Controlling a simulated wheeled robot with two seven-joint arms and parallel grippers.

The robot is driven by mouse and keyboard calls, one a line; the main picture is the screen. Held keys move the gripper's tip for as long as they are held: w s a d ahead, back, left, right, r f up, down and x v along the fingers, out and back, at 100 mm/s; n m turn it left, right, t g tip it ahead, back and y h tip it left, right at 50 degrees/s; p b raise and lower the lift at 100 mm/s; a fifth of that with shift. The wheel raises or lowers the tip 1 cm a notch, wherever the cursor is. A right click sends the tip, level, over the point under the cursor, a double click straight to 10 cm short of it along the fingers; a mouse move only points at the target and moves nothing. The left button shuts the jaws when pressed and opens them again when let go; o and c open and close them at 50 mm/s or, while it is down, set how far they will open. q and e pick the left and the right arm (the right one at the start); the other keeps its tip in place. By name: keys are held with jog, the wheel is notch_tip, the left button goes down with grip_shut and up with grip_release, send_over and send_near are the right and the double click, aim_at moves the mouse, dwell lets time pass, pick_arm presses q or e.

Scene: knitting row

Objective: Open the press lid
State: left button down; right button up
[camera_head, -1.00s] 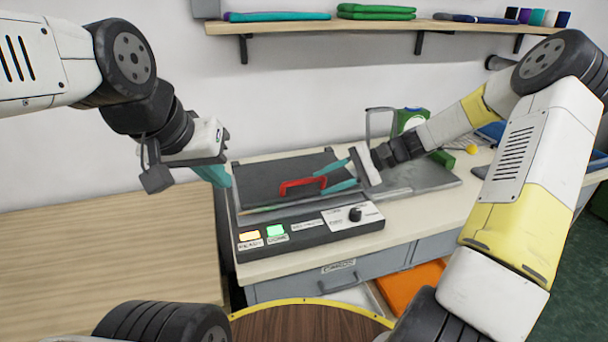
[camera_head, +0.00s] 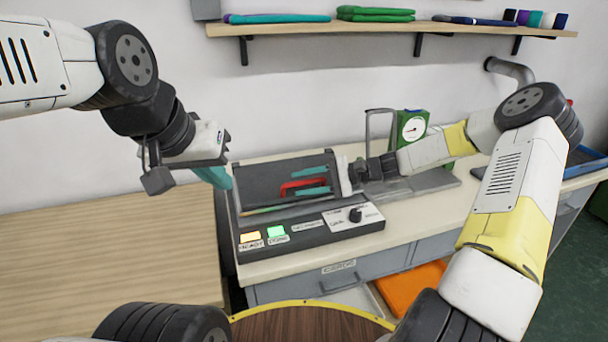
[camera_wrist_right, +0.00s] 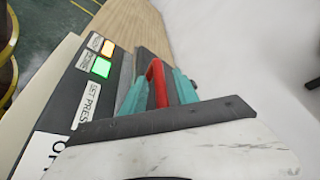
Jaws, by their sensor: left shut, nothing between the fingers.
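The red handle (camera_head: 290,184) is on the lid. My right gripper (camera_head: 312,181) reaches in from the right, its two teal fingers apart, one on each side of the handle. In the right wrist view the red handle (camera_wrist_right: 157,78) stands between the teal fingers; I cannot tell whether either touches it. My left gripper (camera_head: 222,182) is shut and empty, left of the press near its left edge.
The panel has a lit yellow lamp (camera_head: 251,237), a lit green lamp (camera_head: 276,232) and a black knob (camera_head: 355,215). A green gauge device (camera_head: 412,128) stands behind my right forearm. A wall shelf (camera_head: 400,29) holds folded cloths. The wooden table (camera_head: 110,245) at left is bare.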

grip_shut()
dwell(1.4)
